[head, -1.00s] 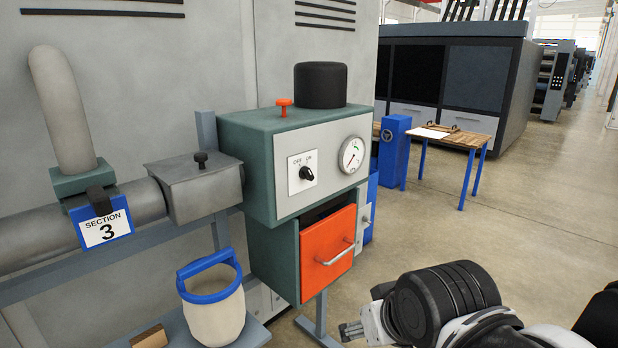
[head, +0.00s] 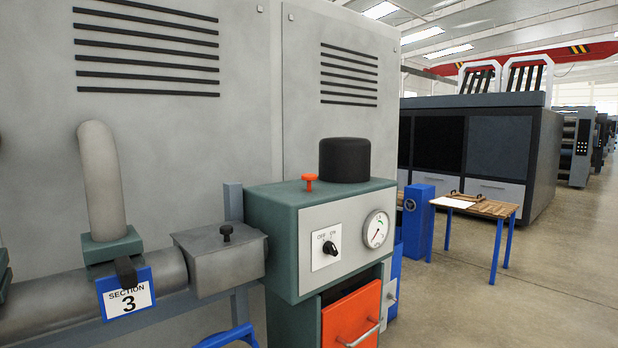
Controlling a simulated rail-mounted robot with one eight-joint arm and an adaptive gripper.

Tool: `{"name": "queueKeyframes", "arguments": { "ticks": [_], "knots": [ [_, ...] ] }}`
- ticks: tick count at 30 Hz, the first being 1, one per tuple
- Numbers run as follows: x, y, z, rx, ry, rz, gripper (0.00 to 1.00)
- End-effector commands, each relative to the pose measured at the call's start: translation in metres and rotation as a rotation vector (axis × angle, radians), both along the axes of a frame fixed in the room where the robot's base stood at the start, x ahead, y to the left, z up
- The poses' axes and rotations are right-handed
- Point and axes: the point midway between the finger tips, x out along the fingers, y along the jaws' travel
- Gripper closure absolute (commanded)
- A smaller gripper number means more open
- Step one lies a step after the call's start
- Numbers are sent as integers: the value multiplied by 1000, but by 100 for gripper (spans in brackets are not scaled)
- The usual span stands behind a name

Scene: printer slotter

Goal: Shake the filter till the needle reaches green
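A round gauge (head: 376,229) with a needle and a small green mark sits on the front panel of a teal and grey unit (head: 277,212). The needle looks low and outside the green, but it is small. An OFF/ON knob (head: 329,248) is left of the gauge; its exact setting is hard to read. An orange-red drawer (head: 351,317) with a metal handle is below the panel and looks slightly open. An orange button (head: 309,182) and a black cylinder (head: 345,160) are on top. No filter can be identified for certain. My gripper is out of view.
A blue handle (head: 228,337) shows at the bottom edge. A wooden table (head: 487,208) and blue post (head: 417,218) stand behind right. The floor at right is clear.

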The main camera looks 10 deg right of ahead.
Motion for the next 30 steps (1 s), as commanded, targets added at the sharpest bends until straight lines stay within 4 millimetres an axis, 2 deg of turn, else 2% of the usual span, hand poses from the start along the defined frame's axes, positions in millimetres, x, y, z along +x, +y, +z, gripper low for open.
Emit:
{"name": "queueKeyframes", "arguments": {
  "ticks": [11, 14, 23, 30],
  "knots": [
    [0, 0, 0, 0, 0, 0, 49],
    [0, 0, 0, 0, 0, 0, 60],
    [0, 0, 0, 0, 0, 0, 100],
    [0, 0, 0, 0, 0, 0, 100]
  ]
}}
